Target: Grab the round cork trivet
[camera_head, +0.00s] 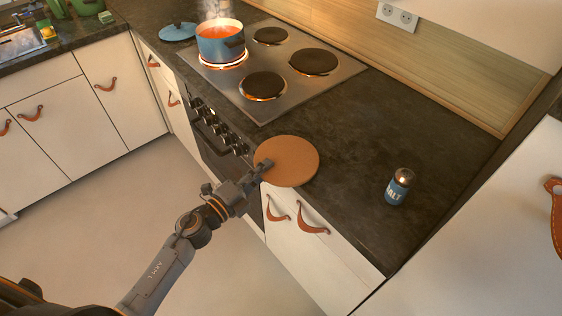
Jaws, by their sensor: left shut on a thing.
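The round cork trivet (290,160) is a flat orange-brown disc at the front edge of the dark counter, just right of the stove. Its front part reaches over the counter edge. My left gripper (263,168) comes in from the lower left and is shut on the trivet's near left rim. The fingertips are small in this view, and the one under the disc is hidden. My right gripper is not in view.
A blue pot (220,44) of steaming orange soup stands on a glowing burner of the stove (300,92). Its blue lid (178,31) lies to the left. A salt shaker (398,187) stands on the counter (350,150) at right. Cabinets with leather pulls (312,222) are below.

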